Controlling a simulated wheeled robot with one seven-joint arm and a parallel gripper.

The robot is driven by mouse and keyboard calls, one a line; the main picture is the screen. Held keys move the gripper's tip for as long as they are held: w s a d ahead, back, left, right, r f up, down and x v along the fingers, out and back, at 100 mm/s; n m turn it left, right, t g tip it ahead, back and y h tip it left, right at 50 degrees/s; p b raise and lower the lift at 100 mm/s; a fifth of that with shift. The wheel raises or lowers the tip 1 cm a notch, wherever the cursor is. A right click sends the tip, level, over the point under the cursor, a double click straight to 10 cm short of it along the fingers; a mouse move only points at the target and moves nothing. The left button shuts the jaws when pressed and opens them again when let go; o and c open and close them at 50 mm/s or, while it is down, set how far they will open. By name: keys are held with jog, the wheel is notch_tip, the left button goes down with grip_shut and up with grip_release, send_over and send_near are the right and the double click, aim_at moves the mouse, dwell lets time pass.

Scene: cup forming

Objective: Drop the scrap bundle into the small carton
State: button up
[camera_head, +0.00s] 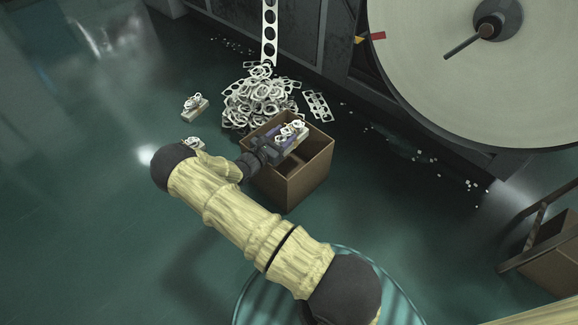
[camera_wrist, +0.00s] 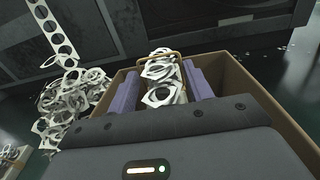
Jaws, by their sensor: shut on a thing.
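The small carton (camera_head: 307,172) is an open brown box standing on the floor in the middle of the head view. Its right wall (camera_wrist: 262,107) shows in the wrist view. My gripper (camera_head: 282,140) is over the carton's open top. It is shut on the scrap bundle (camera_head: 294,131), a stack of pale ring-shaped offcuts with a tan band. In the wrist view the bundle (camera_wrist: 162,80) sits between my two purple fingers, within the outline of the carton's rim. I cannot tell how deep it hangs relative to the rim. The carton's floor is mostly hidden.
A heap of loose scrap (camera_head: 257,97) lies just behind the carton, under a hanging punched strip (camera_head: 269,32). Two other bundles lie on the floor, one farther back (camera_head: 195,107) and one near my arm (camera_head: 193,143). A machine with a large disc (camera_head: 470,75) stands at upper right.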

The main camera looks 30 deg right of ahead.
jog(key=o, duration=1.2)
jog(key=shift+c, duration=0.2)
jog(key=shift+r, duration=0.1)
notch_tip(320, 180, up, 10)
jog(key=p, duration=0.6)
jog(key=shift+p, duration=0.4)
